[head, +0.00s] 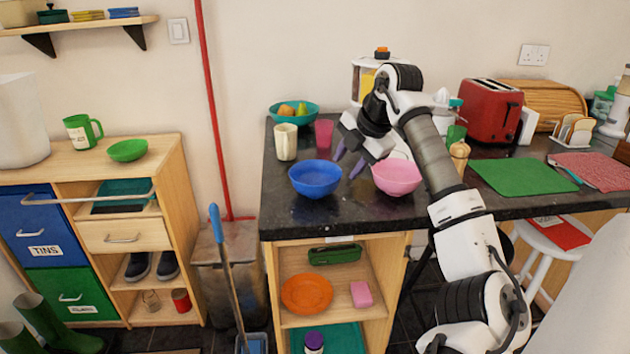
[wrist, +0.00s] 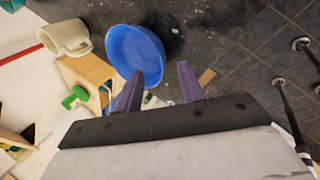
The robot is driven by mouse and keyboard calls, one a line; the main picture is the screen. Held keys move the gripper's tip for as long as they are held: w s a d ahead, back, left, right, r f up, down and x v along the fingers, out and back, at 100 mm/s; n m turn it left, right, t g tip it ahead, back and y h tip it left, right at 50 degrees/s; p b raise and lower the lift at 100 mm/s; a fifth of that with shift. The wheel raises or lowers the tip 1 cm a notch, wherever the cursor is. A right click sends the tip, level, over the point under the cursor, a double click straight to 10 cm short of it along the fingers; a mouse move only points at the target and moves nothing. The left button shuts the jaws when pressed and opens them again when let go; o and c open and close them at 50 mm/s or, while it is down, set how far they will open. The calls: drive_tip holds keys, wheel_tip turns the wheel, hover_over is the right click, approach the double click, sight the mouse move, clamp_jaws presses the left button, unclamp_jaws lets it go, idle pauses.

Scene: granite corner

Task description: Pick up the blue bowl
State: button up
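The blue bowl (head: 315,179) stands upright near the front left of the dark granite counter (head: 330,216). It also shows in the wrist view (wrist: 136,55), beyond my fingertips and a little left of them. My gripper (head: 350,161) is above the counter, between the blue bowl and the pink bowl. In the wrist view its two purple fingers (wrist: 160,85) are spread apart with nothing between them. It does not touch the blue bowl as far as I can see.
A pink bowl (head: 397,177) stands right of my gripper. A cream mug (head: 285,142) and a pink cup (head: 324,134) stand behind the blue bowl. A teal fruit bowl (head: 294,113) is at the back. A red toaster (head: 490,110) and green mat (head: 524,176) are to the right.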

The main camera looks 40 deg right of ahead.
sight(334, 182)
drive_tip(key=x, duration=0.3)
drive_tip(key=shift+a+p+x, duration=0.25)
drive_tip(key=shift+p+x, duration=0.2)
drive_tip(key=shift+x, duration=0.85)
drive_tip(key=shift+a+p+x, duration=0.25)
drive_tip(key=shift+p+x, duration=0.15)
drive_tip(key=shift+x, duration=0.9)
drive_tip(key=shift+s, duration=0.1)
clamp_jaws()
